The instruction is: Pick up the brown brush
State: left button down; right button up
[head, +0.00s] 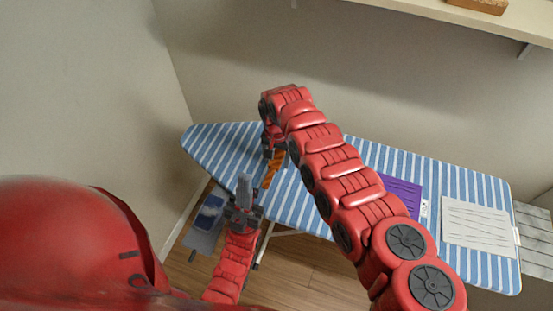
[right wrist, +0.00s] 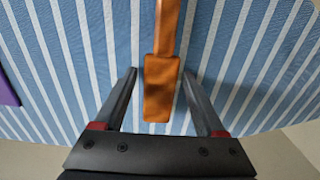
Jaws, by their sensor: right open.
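The brown brush (head: 270,174) lies on the blue-and-white striped ironing board (head: 222,143), partly hidden by my right gripper in the head view. In the right wrist view the brush (right wrist: 161,85) shows orange-brown, with a wide block and a narrower part running to the top edge. My right gripper (right wrist: 159,74) is open, with one finger on each side of the wide block and a gap on both sides. In the head view my right gripper (head: 273,154) is over the brush's far end. My left gripper (head: 244,185) is near the board's front edge; its jaw opening is unclear.
A purple folder (head: 402,194) and a white sheet (head: 478,226) lie on the right part of the board. A shelf (head: 415,8) with a brown box (head: 480,4) is above. A grey item with a blue patch (head: 208,218) is below the board's left side.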

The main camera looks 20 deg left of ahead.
aim_at(277, 159)
grip_shut()
dwell(0.3)
jog(key=shift+w+r, duration=0.1)
jog(key=shift+r, duration=0.45)
notch_tip(277, 159, up, 8)
jog(key=b, duration=0.3)
jog(key=shift+b, duration=0.3)
jog(key=shift+r, duration=0.45)
